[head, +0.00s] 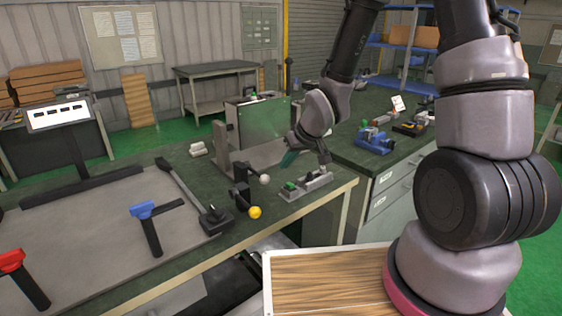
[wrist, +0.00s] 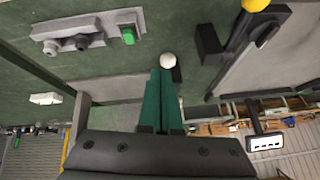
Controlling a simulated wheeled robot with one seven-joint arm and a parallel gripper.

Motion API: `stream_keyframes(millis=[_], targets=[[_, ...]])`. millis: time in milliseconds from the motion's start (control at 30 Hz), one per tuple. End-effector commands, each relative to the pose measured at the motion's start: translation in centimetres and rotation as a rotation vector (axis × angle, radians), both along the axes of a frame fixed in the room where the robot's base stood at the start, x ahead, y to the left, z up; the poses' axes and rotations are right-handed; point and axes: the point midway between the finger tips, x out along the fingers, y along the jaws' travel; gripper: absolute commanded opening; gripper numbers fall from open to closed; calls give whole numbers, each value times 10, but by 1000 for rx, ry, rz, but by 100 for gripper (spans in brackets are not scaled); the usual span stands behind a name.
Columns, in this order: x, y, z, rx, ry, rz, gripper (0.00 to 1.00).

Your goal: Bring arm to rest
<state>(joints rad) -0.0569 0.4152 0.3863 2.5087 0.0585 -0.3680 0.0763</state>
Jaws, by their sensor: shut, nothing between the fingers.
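My arm reaches in from the upper right of the head view, over the green workbench (head: 345,185). My gripper (head: 287,160) hangs above the bench, near a grey control box (head: 318,183) with a green button (head: 290,186). In the wrist view, the green fingers of my gripper (wrist: 161,75) are together with nothing between them. A white ball knob (wrist: 168,60) appears just beyond the fingertips; whether they touch it I cannot tell. The control box (wrist: 85,35) shows at upper left there, and the green button (wrist: 128,36) beside it.
A yellow ball knob (head: 255,212) and a black-based lever (head: 215,220) stand left of my gripper. A metal plate fixture (head: 262,130) rises behind. A blue vise (head: 375,140) sits at right.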

Motion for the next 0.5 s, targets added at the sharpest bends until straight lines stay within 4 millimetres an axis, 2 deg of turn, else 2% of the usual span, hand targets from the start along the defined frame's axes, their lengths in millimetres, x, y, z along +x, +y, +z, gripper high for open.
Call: stream_keyframes(millis=[333, 433, 500], targets=[[2, -3, 5, -4, -4, -7, 0], [6, -15, 22, -20, -11, -41, 0], [10, -30, 42, -36, -17, -86, 0]])
